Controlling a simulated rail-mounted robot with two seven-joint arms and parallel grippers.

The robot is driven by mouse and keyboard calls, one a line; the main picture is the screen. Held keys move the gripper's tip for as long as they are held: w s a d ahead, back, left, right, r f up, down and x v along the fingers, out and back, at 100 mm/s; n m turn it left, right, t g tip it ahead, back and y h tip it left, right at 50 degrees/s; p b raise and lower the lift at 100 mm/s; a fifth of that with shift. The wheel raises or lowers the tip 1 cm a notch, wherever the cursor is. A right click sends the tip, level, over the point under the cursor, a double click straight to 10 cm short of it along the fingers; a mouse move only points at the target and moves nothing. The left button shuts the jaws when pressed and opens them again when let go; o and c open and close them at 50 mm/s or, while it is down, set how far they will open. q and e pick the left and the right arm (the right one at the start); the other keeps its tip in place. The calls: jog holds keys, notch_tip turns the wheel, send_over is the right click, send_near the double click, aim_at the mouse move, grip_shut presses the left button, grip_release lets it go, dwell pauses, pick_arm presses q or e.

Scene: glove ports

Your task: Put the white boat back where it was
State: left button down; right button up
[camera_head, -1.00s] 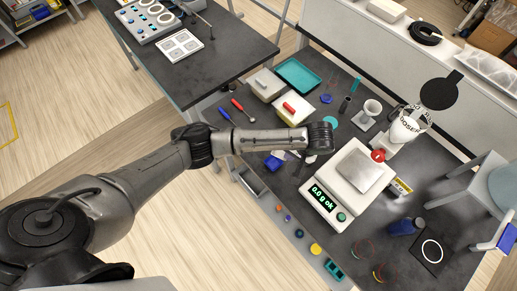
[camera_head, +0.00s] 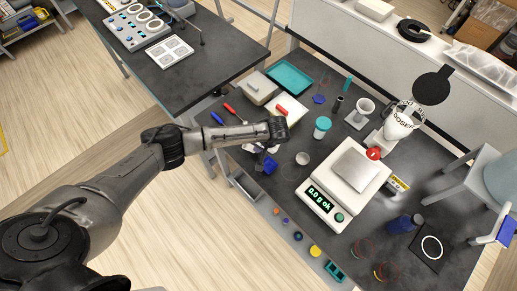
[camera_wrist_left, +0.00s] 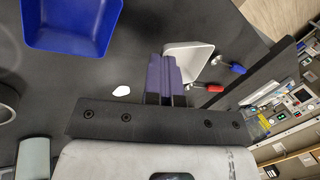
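The white boat (camera_wrist_left: 190,58) is a small open dish at my left gripper's fingertips in the left wrist view. My left gripper (camera_wrist_left: 165,72) has its purple-tinted fingers close together, and the boat's near wall runs into the seam between them. The fingers cover part of that wall. In the head view my left gripper (camera_head: 270,148) is over the left part of the dark bench, and white shows beside it. A larger blue boat (camera_wrist_left: 70,22) sits nearby on the bench. My right gripper is not in view.
Red (camera_head: 230,108) and blue (camera_head: 218,118) handled tools lie behind the gripper. To the right are a clear round dish (camera_head: 303,158), a teal-lidded jar (camera_head: 322,126) and the balance (camera_head: 345,183) reading 0.0 g, its pan empty. A teal tray (camera_head: 289,76) is at the back.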

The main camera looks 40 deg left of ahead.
pick_arm(q)
jog(key=shift+f, duration=1.15)
jog(key=shift+f, duration=0.2)
jog(key=c, duration=1.4)
grip_release()
jog(key=shift+s, duration=0.1)
